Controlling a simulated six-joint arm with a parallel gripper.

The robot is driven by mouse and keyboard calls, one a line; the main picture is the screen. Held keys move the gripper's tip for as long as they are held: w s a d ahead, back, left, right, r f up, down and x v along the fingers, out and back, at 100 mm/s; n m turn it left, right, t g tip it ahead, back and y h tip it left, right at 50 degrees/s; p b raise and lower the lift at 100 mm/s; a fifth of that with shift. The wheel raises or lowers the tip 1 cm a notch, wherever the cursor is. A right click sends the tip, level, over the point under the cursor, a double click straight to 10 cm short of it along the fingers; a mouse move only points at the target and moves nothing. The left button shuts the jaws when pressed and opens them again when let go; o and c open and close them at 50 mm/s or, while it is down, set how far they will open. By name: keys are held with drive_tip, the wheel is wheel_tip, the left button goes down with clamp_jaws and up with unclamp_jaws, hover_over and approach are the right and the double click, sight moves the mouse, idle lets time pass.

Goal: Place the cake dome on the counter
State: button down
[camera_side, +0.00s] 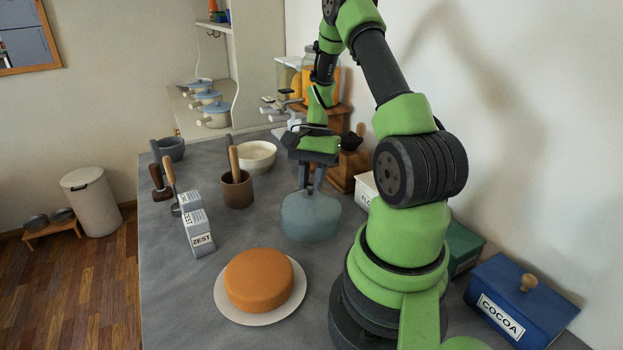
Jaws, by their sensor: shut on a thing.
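The cake dome (310,217) is a translucent blue-grey cover behind and to the right of the cake. My gripper (311,180) points down above it, with its fingers shut at the top of the dome; the knob is hidden between them. I cannot tell whether the dome's rim touches the counter (180,300) or is a little above it. An orange round cake (258,279) sits uncovered on a pale round plate (237,315) at the front of the grey counter.
Zest boxes (201,240), a wooden mortar with pestle (237,190) and a cream bowl (257,157) stand left of the dome. A blue cocoa box (515,305) and a green box (463,245) are at right. The counter's left front is clear.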

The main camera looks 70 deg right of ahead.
drive_tip(key=shift+f, duration=0.15)
drive_tip(key=c, duration=1)
unclamp_jaws()
